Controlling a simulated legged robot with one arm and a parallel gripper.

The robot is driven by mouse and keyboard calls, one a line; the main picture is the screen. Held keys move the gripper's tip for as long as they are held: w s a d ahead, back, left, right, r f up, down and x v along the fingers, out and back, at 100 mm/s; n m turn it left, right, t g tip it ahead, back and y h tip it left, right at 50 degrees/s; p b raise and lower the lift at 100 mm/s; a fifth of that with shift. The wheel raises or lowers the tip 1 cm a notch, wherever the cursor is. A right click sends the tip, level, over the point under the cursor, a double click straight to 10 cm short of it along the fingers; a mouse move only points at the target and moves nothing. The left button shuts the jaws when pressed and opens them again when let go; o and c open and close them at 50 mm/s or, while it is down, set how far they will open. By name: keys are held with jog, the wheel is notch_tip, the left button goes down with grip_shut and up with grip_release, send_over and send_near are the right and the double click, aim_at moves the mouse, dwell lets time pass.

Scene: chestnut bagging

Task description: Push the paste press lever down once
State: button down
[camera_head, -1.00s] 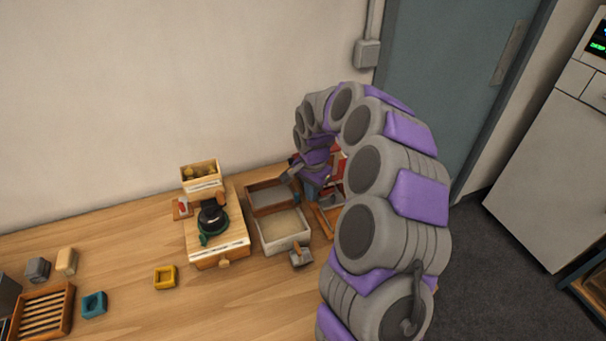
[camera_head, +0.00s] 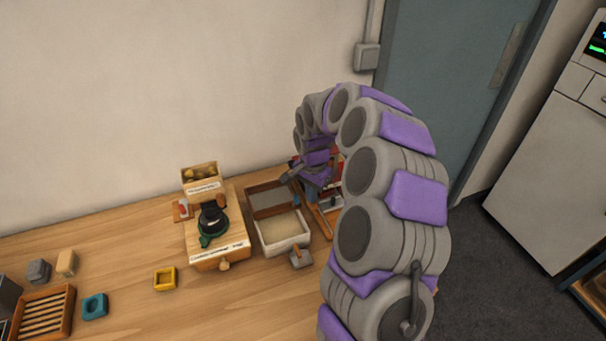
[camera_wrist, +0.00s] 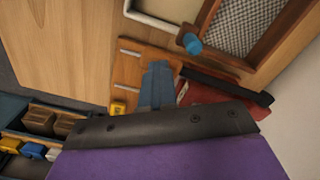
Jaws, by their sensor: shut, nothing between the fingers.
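The paste press (camera_head: 337,168) is partly hidden behind my arm at the right end of the bench. Its red body (camera_wrist: 203,92), a black bar (camera_wrist: 235,86) and a wooden base (camera_wrist: 130,66) show in the wrist view. A blue cylinder with a brown end (camera_wrist: 191,43) lies near the mesh frame; I cannot tell whether it is the lever's grip. My gripper (camera_wrist: 158,72) is shut and empty, over the base and beside the red body. I cannot tell whether it touches the lever. The head view shows the gripper only partly, among the arm links.
A wooden box with a black-and-green device (camera_head: 222,256) stands further left. A yellow block (camera_head: 164,279) and bare bench lie beyond.

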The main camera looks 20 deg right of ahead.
jog(key=r, duration=0.2)
jog(key=r+p, duration=0.1)
jog(key=r, duration=0.1)
jog(key=r+p, duration=0.1)
jog(key=shift+w+d+r, duration=0.1)
jog(key=shift+w+r, duration=0.3)
jog(key=shift+r, duration=0.45)
notch_tip(320, 180, up, 5)
jog(key=shift+r+p, duration=0.1)
jog(key=shift+p, duration=1.05)
